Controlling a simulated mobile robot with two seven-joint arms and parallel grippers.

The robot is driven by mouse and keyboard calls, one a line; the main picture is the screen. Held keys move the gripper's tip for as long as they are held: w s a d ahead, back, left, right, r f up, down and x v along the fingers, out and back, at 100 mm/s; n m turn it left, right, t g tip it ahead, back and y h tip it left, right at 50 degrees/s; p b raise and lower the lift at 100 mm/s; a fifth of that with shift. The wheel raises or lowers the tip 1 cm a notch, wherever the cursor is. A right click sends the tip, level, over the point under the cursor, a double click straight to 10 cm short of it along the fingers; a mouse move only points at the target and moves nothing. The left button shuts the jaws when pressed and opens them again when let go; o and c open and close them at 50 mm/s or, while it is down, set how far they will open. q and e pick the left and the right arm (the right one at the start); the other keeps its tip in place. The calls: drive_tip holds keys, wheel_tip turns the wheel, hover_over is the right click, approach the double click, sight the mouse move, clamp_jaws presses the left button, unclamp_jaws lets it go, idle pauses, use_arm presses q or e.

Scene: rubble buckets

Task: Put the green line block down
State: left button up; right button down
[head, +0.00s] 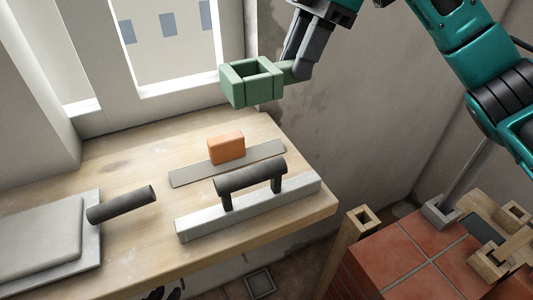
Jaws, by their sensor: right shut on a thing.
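The green line block (252,84), a blocky piece with a square opening, is held in the air over the back right edge of the wooden bench (130,150). My right gripper (301,62) comes down from the top and is shut on the block's right end. The block is apart from the bench top and from the tools on it. My left gripper is not in view.
A tiled brick stack (405,255) at lower right bears wooden pieces (490,263). A window (165,35) is behind. The bench's back middle is clear.

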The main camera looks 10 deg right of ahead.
wheel_tip(320, 180, down, 14)
drive_tip(key=shift+f+b, duration=0.1)
drive_tip(key=shift+b, duration=0.6)
wheel_tip(320, 180, down, 5)
drive_tip(key=shift+r, duration=0.1)
drive_tip(key=c, duration=1.2)
unclamp_jaws()
drive_tip(key=o, duration=0.3)
